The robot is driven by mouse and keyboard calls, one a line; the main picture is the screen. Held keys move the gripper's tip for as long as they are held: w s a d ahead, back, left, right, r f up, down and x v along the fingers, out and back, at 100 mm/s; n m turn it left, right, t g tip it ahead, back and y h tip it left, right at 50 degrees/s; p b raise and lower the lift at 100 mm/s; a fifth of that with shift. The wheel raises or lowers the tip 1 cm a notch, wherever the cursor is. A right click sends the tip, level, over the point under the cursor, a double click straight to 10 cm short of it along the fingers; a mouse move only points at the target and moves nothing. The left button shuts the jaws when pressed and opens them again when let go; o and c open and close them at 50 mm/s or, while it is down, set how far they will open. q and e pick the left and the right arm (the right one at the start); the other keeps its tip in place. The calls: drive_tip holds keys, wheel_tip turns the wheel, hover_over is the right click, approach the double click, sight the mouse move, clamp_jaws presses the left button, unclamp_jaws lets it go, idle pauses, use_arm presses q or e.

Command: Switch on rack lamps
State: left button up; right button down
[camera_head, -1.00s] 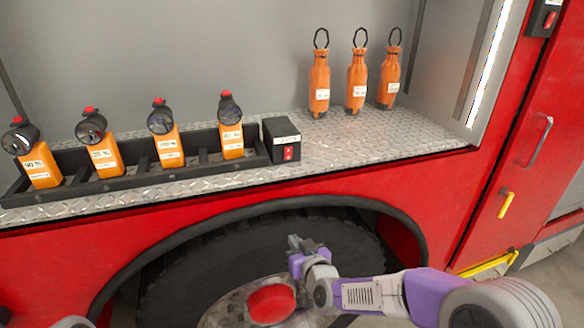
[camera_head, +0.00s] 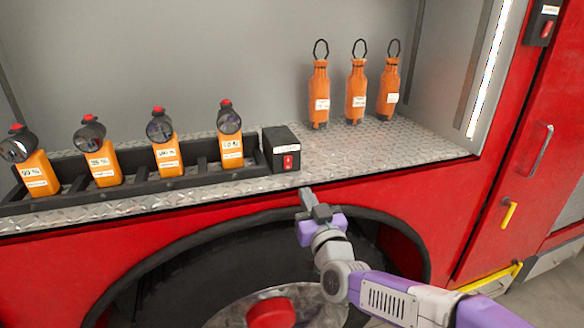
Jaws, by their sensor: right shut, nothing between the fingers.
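Several orange lamps with black heads and red top buttons stand in a black rack (camera_head: 201,176) on the metal shelf. From left to right they include a far-left lamp (camera_head: 38,172), a second lamp (camera_head: 102,163), a third lamp (camera_head: 167,156) and a right-hand lamp (camera_head: 231,147). A black box with a red switch (camera_head: 288,162) sits at the rack's right end. My right gripper (camera_head: 306,196) is shut and empty, just in front of the shelf edge below the switch box, apart from it. My left gripper is out of view.
Three orange bottle-like items with black loops (camera_head: 356,92) stand at the shelf's back right. The diamond-plate shelf (camera_head: 385,140) is clear in front of them. A wheel arch with a tyre and red hub (camera_head: 271,312) lies below. Another red switch (camera_head: 546,28) is at top right.

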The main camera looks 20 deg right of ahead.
sight(288, 160)
drive_tip(key=w, duration=0.3)
drive_tip(key=w+r, duration=0.1)
drive_tip(key=w, duration=0.3)
drive_tip(key=w+p, duration=0.1)
drive_tip(key=w, duration=0.3)
drive_tip(key=shift+w+a+r, duration=0.2)
drive_tip(key=shift+r, duration=0.15)
